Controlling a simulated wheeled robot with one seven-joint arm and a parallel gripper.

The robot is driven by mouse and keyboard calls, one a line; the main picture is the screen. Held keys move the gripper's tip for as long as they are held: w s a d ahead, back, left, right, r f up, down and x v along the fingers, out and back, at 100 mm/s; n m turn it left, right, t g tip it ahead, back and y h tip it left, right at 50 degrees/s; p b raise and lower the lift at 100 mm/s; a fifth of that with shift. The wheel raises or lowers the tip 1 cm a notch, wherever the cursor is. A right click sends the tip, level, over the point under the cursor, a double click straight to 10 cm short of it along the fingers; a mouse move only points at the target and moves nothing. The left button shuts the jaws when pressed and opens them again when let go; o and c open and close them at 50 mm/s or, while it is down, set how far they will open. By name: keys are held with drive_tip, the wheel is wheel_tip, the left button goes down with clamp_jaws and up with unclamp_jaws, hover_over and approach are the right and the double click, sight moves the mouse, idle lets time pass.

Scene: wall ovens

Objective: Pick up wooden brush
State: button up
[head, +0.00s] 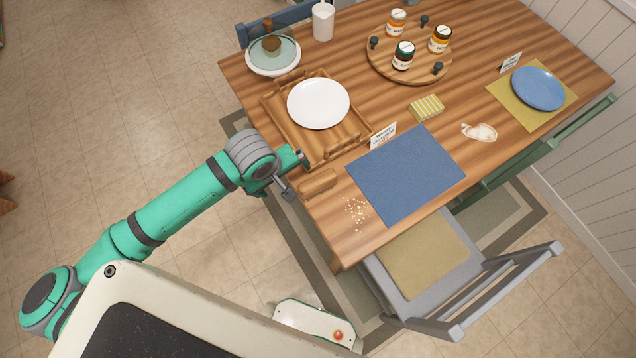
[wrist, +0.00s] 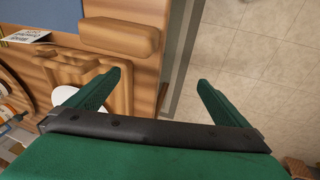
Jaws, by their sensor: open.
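The wooden brush (head: 319,183) lies on the table near its left edge, between the wooden tray and the blue placemat. It also shows in the wrist view (wrist: 120,38) as a rounded brown block near the table edge. My gripper (head: 296,173) is at the table's left edge, just left of the brush in the head view. In the wrist view my gripper (wrist: 159,78) has its two green fingers spread wide with nothing between them. The brush is beyond the fingertips, up and to the left, apart from them. Bristles cannot be made out.
A wooden tray (head: 355,137) with a white plate (head: 318,103) stands close behind my gripper. A blue placemat (head: 405,174), a place card (head: 383,135) and crumbs (head: 356,212) are near the brush. A grey chair (head: 425,262) stands at the table's front.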

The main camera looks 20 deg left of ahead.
sight(318, 180)
drive_tip(key=d+r+g, duration=0.1)
drive_tip(key=d+r, duration=0.2)
drive_tip(key=w+d+r+g, duration=0.1)
drive_tip(key=d+r, duration=0.2)
drive_tip(key=w+d+r+g, duration=0.1)
drive_tip(key=d+r, duration=0.2)
drive_tip(key=shift+w+r, duration=0.2)
drive_tip(key=shift+w, duration=0.05)
wheel_tip(318, 180, down, 5)
drive_tip(key=shift+r, duration=0.1)
drive_tip(key=shift+w+a+f, duration=0.1)
drive_tip(key=shift+a+f, duration=0.05)
drive_tip(key=shift+f, duration=2.75)
drive_tip(key=c, duration=1)
